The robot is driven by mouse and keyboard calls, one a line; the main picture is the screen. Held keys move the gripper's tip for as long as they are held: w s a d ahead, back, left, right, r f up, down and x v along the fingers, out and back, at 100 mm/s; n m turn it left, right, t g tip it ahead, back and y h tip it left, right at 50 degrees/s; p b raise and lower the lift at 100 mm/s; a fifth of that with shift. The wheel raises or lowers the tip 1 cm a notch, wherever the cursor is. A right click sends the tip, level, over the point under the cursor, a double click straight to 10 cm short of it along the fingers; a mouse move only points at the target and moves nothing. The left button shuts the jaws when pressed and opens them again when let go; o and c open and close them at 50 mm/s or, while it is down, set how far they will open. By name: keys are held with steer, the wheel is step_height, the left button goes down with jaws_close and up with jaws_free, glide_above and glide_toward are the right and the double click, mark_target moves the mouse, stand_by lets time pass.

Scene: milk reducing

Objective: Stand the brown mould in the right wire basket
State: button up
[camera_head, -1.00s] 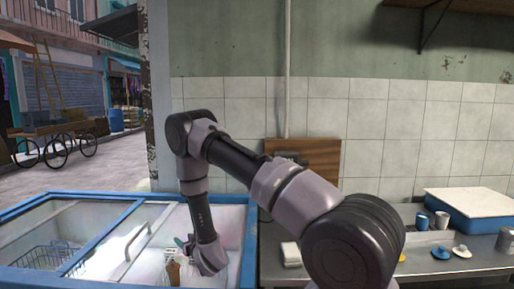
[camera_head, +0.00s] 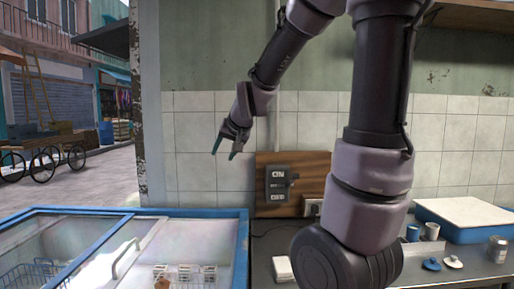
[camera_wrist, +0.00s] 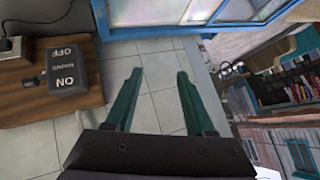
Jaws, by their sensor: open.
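The brown mould (camera_head: 162,283) shows at the bottom edge of the head view, inside the freezer. It is small and cut off by the frame, so I cannot tell if it stands upright. It appears at the left part of the right wire basket (camera_head: 186,282), which has several white blocks along its back. I cannot tell if the mould is fully inside that basket. My gripper (camera_head: 227,154) is raised high above the freezer, in front of the tiled wall, clear of the mould. In the wrist view its green fingers (camera_wrist: 160,75) are apart with nothing between them.
The blue-rimmed freezer (camera_head: 240,250) has a sliding glass lid, and another wire basket (camera_head: 30,274) at left. A wooden board with a switch box (camera_head: 277,184) hangs on the wall behind.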

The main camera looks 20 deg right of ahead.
steer(key=s+d+r+g, duration=0.1)
steer(key=s+r, duration=0.1)
steer(key=s, duration=0.8)
steer(key=s+d+r+g, duration=0.1)
steer(key=s+r, duration=0.1)
steer(key=s, duration=0.9)
steer(key=shift+r, duration=0.15)
steer(key=shift+w, duration=0.1)
